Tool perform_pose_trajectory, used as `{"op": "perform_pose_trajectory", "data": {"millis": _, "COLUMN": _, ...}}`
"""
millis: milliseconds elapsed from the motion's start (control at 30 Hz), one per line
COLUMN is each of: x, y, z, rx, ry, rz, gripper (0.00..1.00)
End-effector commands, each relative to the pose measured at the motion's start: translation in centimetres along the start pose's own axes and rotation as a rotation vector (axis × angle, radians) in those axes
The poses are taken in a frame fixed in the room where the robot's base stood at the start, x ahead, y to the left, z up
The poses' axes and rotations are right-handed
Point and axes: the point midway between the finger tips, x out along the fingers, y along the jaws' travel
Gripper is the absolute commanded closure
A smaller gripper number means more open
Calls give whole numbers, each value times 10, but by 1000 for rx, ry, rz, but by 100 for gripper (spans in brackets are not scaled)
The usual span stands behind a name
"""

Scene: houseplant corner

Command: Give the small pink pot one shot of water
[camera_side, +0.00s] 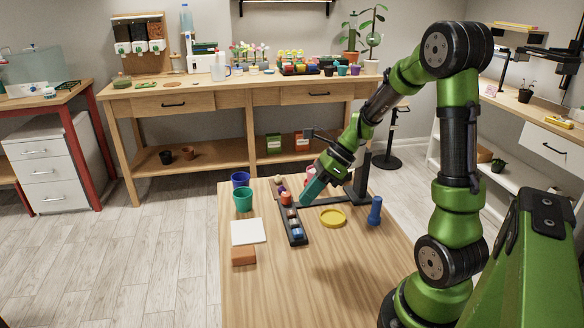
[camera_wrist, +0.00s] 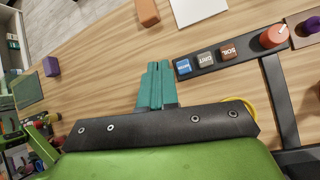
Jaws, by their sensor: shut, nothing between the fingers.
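My gripper (camera_side: 305,199) has teal fingers, shut and empty, pointing down above the table beside the black button rail. In the wrist view the fingers (camera_wrist: 154,84) are together, just left of the rail's blue-button end. The rail (camera_side: 300,242) carries a blue button (camera_wrist: 183,66), a grey button (camera_wrist: 206,59) and a rust-red button (camera_wrist: 228,52) with small white labels. A round red knob (camera_wrist: 273,37) sits farther along. In the side view a pink-red shape (camera_side: 311,170) shows partly behind my gripper; I cannot tell whether it is the small pink pot.
A yellow saucer (camera_side: 332,219) and a blue bottle-like object (camera_side: 375,211) are right of the rail. A black post (camera_side: 361,180) stands behind them. The near table is clear.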

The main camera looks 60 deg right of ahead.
Motion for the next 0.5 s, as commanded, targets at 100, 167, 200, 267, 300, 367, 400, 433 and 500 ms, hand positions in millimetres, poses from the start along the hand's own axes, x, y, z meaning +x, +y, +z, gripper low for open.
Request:
{"op": "perform_pose_trajectory", "data": {"millis": 100, "x": 1, "y": -11, "z": 10, "rx": 255, "ry": -72, "rz": 21, "gripper": 100}}
{"op": "perform_pose_trajectory", "data": {"millis": 167, "x": -1, "y": -12, "z": 17, "rx": 332, "ry": -98, "rz": 26, "gripper": 100}}
{"op": "perform_pose_trajectory", "data": {"millis": 200, "x": -2, "y": -11, "z": 20, "rx": 371, "ry": -108, "rz": 31, "gripper": 100}}
{"op": "perform_pose_trajectory", "data": {"millis": 267, "x": -2, "y": -10, "z": 22, "rx": 416, "ry": -116, "rz": 38, "gripper": 100}}
{"op": "perform_pose_trajectory", "data": {"millis": 300, "x": -2, "y": -10, "z": 22, "rx": 434, "ry": -117, "rz": 42, "gripper": 100}}
{"op": "perform_pose_trajectory", "data": {"millis": 367, "x": -2, "y": -10, "z": 22, "rx": 450, "ry": -116, "rz": 44, "gripper": 100}}
{"op": "perform_pose_trajectory", "data": {"millis": 400, "x": -2, "y": -10, "z": 22, "rx": 454, "ry": -115, "rz": 44, "gripper": 100}}
{"op": "perform_pose_trajectory", "data": {"millis": 433, "x": -2, "y": -10, "z": 22, "rx": 455, "ry": -115, "rz": 44, "gripper": 100}}
{"op": "perform_pose_trajectory", "data": {"millis": 500, "x": -2, "y": -9, "z": 22, "rx": 454, "ry": -114, "rz": 44, "gripper": 100}}
